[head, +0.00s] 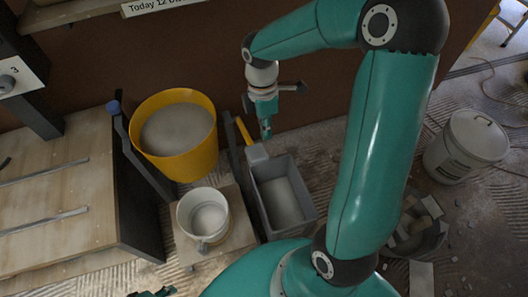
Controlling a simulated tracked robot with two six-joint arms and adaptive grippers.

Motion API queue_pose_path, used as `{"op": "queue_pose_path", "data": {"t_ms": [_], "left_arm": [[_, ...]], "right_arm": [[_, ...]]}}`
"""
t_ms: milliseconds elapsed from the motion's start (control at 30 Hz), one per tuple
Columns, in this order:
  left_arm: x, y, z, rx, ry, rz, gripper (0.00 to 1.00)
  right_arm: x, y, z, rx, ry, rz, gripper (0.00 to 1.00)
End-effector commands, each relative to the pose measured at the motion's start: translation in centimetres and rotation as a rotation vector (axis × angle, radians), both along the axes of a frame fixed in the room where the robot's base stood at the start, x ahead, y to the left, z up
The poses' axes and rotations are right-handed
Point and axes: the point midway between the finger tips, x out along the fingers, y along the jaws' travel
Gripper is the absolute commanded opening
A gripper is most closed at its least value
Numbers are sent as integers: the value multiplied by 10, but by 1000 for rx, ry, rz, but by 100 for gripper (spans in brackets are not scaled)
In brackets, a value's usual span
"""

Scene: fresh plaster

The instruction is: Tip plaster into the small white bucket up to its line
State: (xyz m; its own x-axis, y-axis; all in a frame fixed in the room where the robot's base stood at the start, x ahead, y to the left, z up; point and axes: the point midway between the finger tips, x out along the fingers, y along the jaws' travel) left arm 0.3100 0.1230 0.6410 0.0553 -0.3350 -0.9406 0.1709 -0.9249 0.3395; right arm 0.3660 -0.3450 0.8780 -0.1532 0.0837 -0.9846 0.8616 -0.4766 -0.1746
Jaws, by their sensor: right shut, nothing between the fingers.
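The small white bucket (187,221) stands upright on a small wooden stand, with a pale grey surface inside; I cannot make out its line. A small grey part sticks out at its front. A yellow bucket (174,167) of grey plaster is tilted slightly behind it. A grey rectangular tub (310,207) to its right holds pale plaster. A yellow-handled tool (243,131) with a grey end rests at the tub's back edge. My right gripper (266,134) is shut and empty, pointing down, above and behind the tub.
A wooden bench (70,215) with metal rails fills the left. A large white pail (463,150) and a dark container of rubble (415,235) stand on the right, with loose fragments nearby. A brown wall closes the back. My right arm hides floor at centre right.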

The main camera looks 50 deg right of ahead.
Motion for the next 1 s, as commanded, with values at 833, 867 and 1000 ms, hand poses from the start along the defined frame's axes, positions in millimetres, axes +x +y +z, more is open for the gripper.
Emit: {"op": "queue_pose_path", "data": {"t_ms": [833, 867, 1000], "left_arm": [[0, 0, -1, 0, 0, 0, 40], [-1, -1, -1, 0, 2, -3, 40], [0, 0, -3, 0, 0, 0, 40]], "right_arm": [[-12, 7, -78, 1, -1, 1, 0], [-12, 25, -78, 2, 0, 12, 0], [-10, 12, -80, -1, -4, 6, 0]]}}
